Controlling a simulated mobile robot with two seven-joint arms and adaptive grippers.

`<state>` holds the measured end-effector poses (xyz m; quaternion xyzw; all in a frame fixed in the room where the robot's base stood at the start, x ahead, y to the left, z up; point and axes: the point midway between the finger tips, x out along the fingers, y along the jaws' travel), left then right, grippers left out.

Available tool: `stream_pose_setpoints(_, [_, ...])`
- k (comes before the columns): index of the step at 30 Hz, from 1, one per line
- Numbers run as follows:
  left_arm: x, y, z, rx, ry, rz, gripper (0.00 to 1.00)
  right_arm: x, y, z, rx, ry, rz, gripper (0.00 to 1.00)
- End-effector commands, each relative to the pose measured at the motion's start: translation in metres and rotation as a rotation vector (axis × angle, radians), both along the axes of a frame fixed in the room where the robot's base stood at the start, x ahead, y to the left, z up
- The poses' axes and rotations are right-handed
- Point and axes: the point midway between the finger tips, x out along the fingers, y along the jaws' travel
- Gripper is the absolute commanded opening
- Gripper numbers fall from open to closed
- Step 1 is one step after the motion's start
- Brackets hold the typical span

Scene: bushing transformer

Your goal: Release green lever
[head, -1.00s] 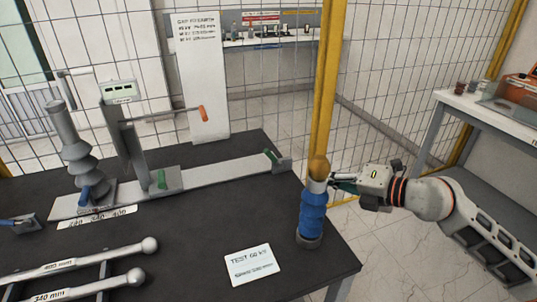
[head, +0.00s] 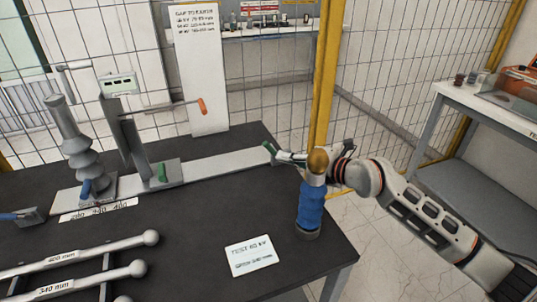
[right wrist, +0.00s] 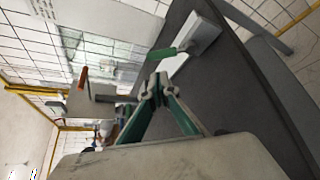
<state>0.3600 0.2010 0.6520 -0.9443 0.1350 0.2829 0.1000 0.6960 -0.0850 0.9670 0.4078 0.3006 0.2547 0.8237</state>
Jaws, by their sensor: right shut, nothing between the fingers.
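One green lever (head: 268,147) is at the right end of the pale rail (head: 225,165), on a small grey end block. It also shows in the right wrist view (right wrist: 162,54), sticking out from the grey block (right wrist: 203,36). Another green lever (head: 161,172) stands at the foot of the post with the orange handle. My right gripper (head: 289,156) is beside the end block, partly hidden behind the blue insulator. In the right wrist view its fingertips (right wrist: 157,87) are together and empty, just short of the lever, with no contact visible. My left gripper is not in view.
A blue insulator (head: 311,208) with a brass ball top stands at the table's right edge, close to my right arm. The orange handle (head: 202,106) juts over the rail. A ribbed grey bushing (head: 78,150) stands left. A yellow post and mesh fence are behind.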

Motion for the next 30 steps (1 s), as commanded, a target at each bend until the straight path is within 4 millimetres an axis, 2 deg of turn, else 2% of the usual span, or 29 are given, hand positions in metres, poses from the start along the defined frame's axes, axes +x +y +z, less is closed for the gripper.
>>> stream_pose_setpoints(6, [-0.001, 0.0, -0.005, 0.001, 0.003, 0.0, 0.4, 0.028, 0.028, -0.012, -0.001, -0.002, 0.001, 0.0])
stream_pose_setpoints(12, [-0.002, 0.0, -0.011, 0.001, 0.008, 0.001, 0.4, 0.043, 0.042, -0.019, 0.0, 0.0, 0.0, 0.0])
stream_pose_setpoints(30, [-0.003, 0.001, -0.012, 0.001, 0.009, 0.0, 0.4, 0.048, 0.046, -0.02, 0.008, 0.003, 0.0, 0.0])
